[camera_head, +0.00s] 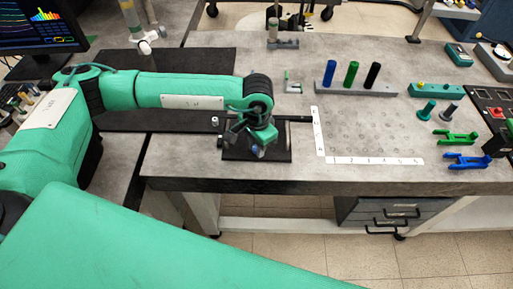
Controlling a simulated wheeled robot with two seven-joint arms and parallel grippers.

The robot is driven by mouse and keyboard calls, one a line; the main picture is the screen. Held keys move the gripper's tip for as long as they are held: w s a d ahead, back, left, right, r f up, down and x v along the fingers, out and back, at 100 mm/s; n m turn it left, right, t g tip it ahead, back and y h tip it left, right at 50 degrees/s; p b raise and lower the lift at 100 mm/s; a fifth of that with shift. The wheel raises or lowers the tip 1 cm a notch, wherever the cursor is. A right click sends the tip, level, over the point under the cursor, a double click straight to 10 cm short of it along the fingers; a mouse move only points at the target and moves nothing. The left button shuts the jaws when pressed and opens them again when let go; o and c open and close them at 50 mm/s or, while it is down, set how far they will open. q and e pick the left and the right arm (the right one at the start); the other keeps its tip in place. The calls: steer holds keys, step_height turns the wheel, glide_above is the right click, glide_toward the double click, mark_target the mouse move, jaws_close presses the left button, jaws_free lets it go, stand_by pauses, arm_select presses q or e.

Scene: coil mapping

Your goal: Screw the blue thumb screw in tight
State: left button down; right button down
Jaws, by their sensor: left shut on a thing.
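My left gripper (257,143) points down over a dark fixture block (280,154) near the front edge of the bench. It is shut on the blue thumb screw (257,152), of which only a small blue part shows below the wrist. The fingers and the rest of the screw are mostly hidden by the dark wrist and the shadow. I cannot tell how deep the screw sits. My right gripper is not in view.
A white ruler (375,160) lies right of the fixture, beside a marked bench area. Behind stands a grey holder (345,88) with blue, green and black cylinders. Green (455,138) and blue (467,160) forked parts lie at right. A monitor (40,30) stands at far left.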

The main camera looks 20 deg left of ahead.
arm_select(q)
steer(key=m, duration=0.3)
steer(key=shift+s+f+m, duration=0.2)
steer(key=shift+f+m, duration=0.1)
steer(key=shift+f, duration=0.1)
steer(key=c, duration=1.5)
jaws_free()
steer(key=shift+c, duration=0.2)
steer(key=o, duration=0.4)
steer(key=shift+s, duration=0.15)
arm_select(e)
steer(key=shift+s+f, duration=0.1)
arm_select(q)
steer(key=shift+w+r, duration=0.3)
steer(key=shift+r, duration=0.2)
steer(key=r, duration=0.4)
steer(key=r+b, duration=0.1)
steer(key=r, duration=0.4)
steer(key=r+b, duration=0.1)
steer(key=r, duration=0.3)
steer(key=shift+s+d+r, duration=0.2)
steer(key=shift+d+r, duration=0.05)
steer(key=shift+r, duration=0.05)
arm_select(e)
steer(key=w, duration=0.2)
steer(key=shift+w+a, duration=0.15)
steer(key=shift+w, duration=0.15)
